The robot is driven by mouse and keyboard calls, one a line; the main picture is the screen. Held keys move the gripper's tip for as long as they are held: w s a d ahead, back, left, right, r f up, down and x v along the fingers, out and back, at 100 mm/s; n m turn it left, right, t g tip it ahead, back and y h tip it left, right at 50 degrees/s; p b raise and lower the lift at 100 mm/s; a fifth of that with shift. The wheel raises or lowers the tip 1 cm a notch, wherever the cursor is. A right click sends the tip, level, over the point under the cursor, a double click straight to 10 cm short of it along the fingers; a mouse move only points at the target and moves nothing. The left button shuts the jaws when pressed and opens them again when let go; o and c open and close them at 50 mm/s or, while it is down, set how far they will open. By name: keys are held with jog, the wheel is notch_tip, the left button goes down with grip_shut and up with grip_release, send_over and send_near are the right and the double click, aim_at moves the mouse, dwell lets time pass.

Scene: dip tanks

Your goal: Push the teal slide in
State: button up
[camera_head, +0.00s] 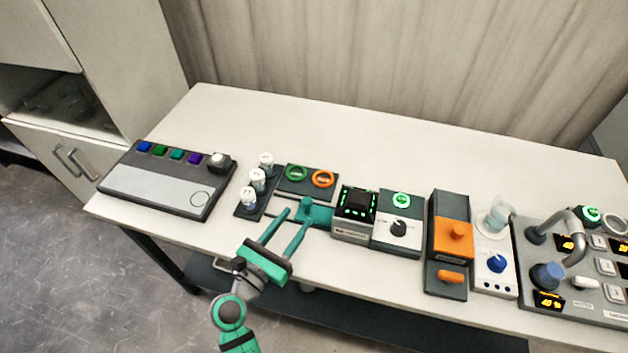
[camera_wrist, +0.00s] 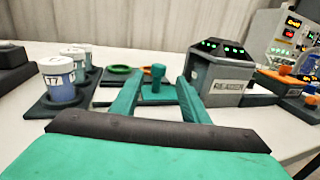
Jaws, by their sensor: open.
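The teal slide (camera_head: 318,215) is a flat plate with a round upright knob, at the front of a dark block with a green ring and an orange ring. In the wrist view the slide (camera_wrist: 157,92) lies straight ahead, its knob standing between my two fingers. My gripper (camera_head: 293,217) is open, its teal fingers spread and pointing toward the slide from the table's front edge. In the wrist view my gripper (camera_wrist: 154,85) has a clear gap between its fingers. Whether a finger touches the slide or knob I cannot tell.
A rack with several white-capped jars (camera_head: 249,197) stands close on the left. A grey device with green lights (camera_head: 354,213) stands close on the right. Further right are a knob box (camera_head: 398,232), an orange slide unit (camera_head: 452,237) and a panel. The table behind is clear.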

aim_at(310, 199)
jog(key=shift+w+d, duration=0.15)
jog(key=shift+w, duration=0.5)
jog(key=x, duration=0.9)
jog(key=shift+s+d+r, duration=0.1)
jog(key=shift+w+d, duration=0.25)
jog(key=shift+w, duration=0.4)
jog(key=shift+s+d, duration=0.1)
jog(key=shift+s, duration=0.05)
grip_shut()
